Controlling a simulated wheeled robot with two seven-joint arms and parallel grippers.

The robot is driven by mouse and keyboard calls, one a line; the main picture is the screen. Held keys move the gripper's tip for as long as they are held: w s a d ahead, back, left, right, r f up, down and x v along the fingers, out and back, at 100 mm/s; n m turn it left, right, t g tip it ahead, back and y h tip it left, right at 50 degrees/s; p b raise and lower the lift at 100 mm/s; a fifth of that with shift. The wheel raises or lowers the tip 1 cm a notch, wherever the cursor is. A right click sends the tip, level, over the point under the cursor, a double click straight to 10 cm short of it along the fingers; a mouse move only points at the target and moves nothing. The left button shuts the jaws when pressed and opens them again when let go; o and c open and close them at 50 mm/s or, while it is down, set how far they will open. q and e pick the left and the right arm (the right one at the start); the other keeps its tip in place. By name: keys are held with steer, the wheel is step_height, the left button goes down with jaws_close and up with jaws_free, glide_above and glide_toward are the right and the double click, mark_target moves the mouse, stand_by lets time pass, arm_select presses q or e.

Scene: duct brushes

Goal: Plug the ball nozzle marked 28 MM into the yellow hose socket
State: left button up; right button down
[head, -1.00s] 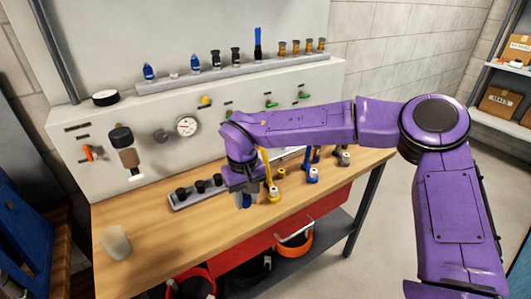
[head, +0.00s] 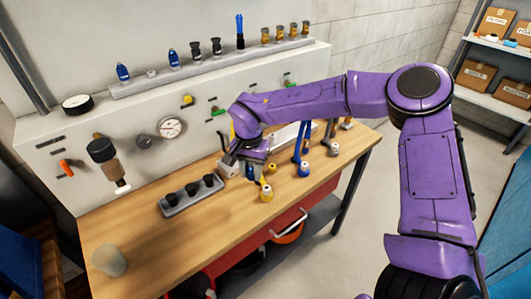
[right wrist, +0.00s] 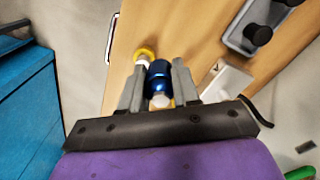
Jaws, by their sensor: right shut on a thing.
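My right gripper (head: 252,172) is over the bench and shut on a blue nozzle. In the right wrist view the blue nozzle (right wrist: 158,80) is between the two fingers (right wrist: 159,92), with a pale rounded end towards the palm. Any size marking on it is not readable. The yellow hose socket (head: 266,194) is on the bench top just in front of the gripper. It also shows in the right wrist view (right wrist: 145,53), just beyond the nozzle's far end; I cannot tell whether they touch. My left gripper is not in view.
A blue hose end (head: 303,170) and a grey one (head: 333,150) stand to the right. A grey rack (head: 178,207) with black fittings is left of the gripper. More nozzles stand on the shelf (head: 210,70) above the panel. The front-left wooden bench top (head: 180,245) is mostly clear.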

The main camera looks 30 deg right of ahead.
arm_select(q)
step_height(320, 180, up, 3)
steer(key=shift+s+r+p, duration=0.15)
steer(key=shift+p, duration=0.75)
arm_select(e)
steer(key=d+m, duration=0.1)
steer(key=m, duration=0.1)
steer(key=d+m, duration=0.2)
steer(key=s+d+m, duration=0.1)
steer(key=m, duration=0.1)
steer(key=shift+d+r+m, duration=0.3)
steer(key=shift+r+m, duration=0.1)
steer(key=shift+s+f, duration=0.1)
steer(key=shift+f, duration=0.05)
steer(key=shift+f+b, duration=0.25)
steer(key=shift+b, duration=0.3)
step_height(320, 180, down, 5)
steer(key=b, duration=0.5)
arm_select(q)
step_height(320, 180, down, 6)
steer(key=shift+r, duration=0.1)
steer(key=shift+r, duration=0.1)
arm_select(e)
steer(key=shift+r, duration=0.1)
